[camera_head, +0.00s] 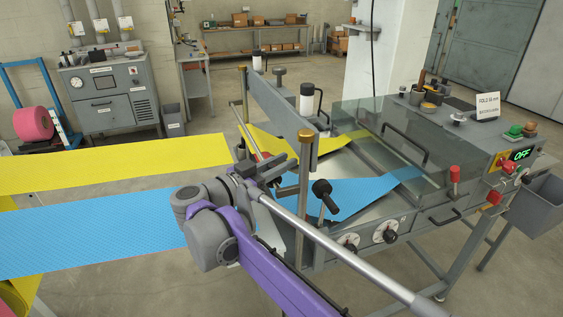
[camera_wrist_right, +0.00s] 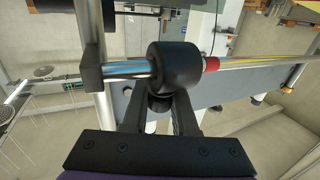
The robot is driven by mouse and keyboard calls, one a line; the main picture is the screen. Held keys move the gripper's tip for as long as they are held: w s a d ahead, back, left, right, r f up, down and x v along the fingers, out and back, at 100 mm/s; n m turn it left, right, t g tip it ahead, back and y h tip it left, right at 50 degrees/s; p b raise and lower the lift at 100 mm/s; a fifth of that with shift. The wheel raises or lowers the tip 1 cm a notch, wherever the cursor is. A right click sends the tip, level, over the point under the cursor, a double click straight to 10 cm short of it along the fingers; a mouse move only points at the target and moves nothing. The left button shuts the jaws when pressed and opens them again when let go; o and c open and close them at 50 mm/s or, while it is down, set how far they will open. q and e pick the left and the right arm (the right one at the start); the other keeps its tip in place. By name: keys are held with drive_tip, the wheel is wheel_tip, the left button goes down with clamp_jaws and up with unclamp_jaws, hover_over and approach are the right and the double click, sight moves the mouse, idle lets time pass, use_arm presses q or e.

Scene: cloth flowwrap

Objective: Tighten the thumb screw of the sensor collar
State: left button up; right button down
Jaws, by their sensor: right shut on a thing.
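The sensor collar shows in the right wrist view as a thick black cylinder (camera_wrist_right: 175,65) around a shiny horizontal rod (camera_wrist_right: 128,69). A red ring (camera_wrist_right: 211,64) is at its right side. A small dark thumb screw (camera_wrist_right: 159,103) sticks out of the collar toward the camera. My right gripper (camera_wrist_right: 160,112) is shut on the screw, with one black finger on each side, and the fingers partly hide it. In the head view my right gripper (camera_head: 268,174) is at the near end of the machine's infeed, where the collar is hard to make out. My left gripper is not in view.
A yellow web (camera_head: 110,165) and a blue web (camera_head: 90,235) run into the machine from the left. A clear cover (camera_head: 395,140) stands farther right.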

drive_tip(key=c, duration=0.7)
unclamp_jaws()
